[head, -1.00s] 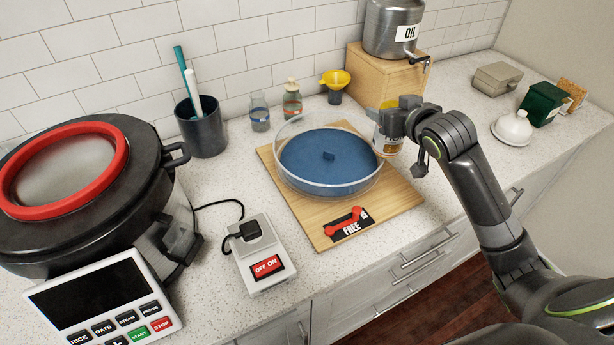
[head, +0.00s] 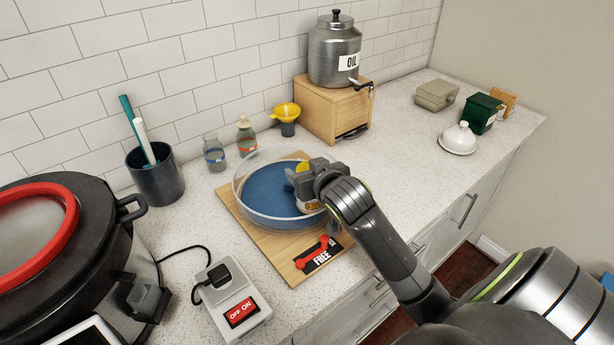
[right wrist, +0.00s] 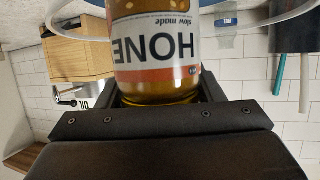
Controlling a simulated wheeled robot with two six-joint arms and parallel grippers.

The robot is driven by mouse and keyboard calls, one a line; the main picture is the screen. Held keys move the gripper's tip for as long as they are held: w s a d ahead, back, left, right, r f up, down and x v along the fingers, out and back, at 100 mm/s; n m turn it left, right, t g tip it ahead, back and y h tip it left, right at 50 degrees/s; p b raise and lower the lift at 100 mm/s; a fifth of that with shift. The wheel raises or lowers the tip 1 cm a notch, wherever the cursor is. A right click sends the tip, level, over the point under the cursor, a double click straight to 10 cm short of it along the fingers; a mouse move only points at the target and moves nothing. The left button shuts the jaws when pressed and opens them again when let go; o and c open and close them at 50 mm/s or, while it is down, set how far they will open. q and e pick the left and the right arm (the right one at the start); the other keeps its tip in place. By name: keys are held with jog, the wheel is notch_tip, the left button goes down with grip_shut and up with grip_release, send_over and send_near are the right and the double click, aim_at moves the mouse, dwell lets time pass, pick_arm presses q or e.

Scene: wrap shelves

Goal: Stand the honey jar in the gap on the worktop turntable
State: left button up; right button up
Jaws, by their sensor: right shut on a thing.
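The honey jar (right wrist: 155,45), amber with a white label and a yellow lid, is held in my right gripper (head: 303,185). The right wrist view shows the jar between the shut jaws, label upside down in the picture. In the head view the gripper hides most of the jar. The turntable (head: 265,190) is a blue disc with a clear raised rim on a wooden board. My right gripper and the jar are over or at its right side; I cannot tell whether the jar touches it. No gap shows clearly; the arm covers that side. My left gripper is not in view.
A red lever lies on a FREE sign (head: 322,262) at the board's front. A switch box (head: 233,300) and a black cooker (head: 75,250) stand at left. Small bottles (head: 214,152), a yellow funnel (head: 286,112) and an oil canister (head: 335,55) on a wooden box stand behind.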

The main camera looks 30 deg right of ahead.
jog(key=shift+f, duration=0.65)
jog(key=shift+f, duration=0.15)
jog(key=o, duration=1.4)
